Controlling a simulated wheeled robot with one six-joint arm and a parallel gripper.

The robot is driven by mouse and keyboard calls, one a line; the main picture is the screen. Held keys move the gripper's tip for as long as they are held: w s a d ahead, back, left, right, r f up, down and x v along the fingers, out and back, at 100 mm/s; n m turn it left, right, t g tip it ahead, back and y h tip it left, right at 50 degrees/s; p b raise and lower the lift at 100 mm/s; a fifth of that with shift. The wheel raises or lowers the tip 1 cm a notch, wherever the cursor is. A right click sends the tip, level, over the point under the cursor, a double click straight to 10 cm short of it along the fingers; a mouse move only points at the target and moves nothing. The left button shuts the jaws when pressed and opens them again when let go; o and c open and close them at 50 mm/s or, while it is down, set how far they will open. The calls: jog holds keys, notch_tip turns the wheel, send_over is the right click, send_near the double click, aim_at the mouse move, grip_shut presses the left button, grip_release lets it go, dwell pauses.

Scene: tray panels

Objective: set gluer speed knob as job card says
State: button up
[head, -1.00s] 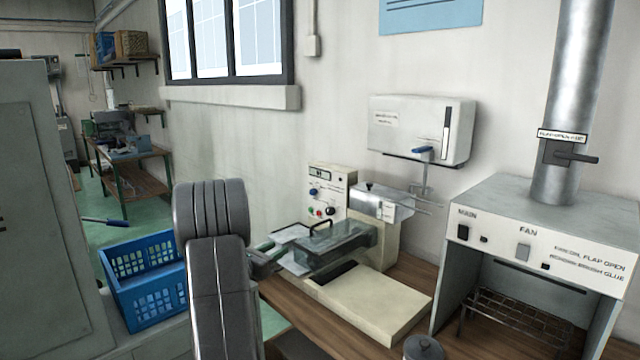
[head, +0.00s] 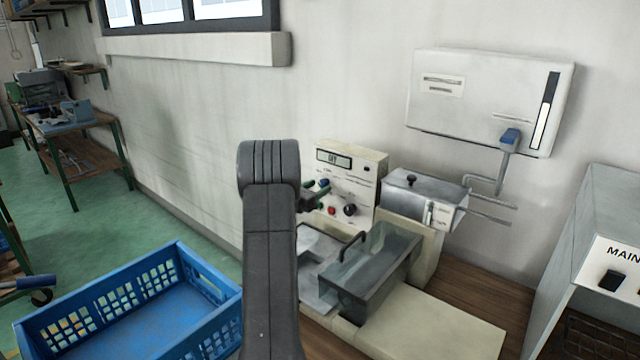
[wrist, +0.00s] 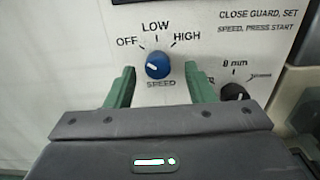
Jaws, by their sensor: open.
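The blue speed knob (wrist: 158,65) is on the gluer's pale panel (wrist: 70,50). Its white mark points left, toward OFF on the OFF, LOW, HIGH scale. My gripper (wrist: 158,86) is open, with a green finger on each side of the knob and a gap to both. In the head view my gripper (head: 316,194) is at the front of the gluer panel (head: 350,168), partly hidden by my arm. I cannot make out any job card's text.
A black knob (wrist: 234,92) sits close to the right finger. Below the panel are a clear guard with a handle (head: 368,268) and a cream bed (head: 440,325). A metal glue tank (head: 420,195) stands right of the panel. A blue crate (head: 130,310) is at left.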

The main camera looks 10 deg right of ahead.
jog(key=shift+w+d+f, duration=0.1)
jog(key=shift+w+d, duration=0.4)
jog(key=shift+w, duration=0.1)
jog(key=shift+w+d, duration=0.2)
jog(key=shift+d, duration=0.1)
jog(key=shift+c, duration=0.2)
jog(key=c, duration=1)
jog(key=shift+o, duration=0.2)
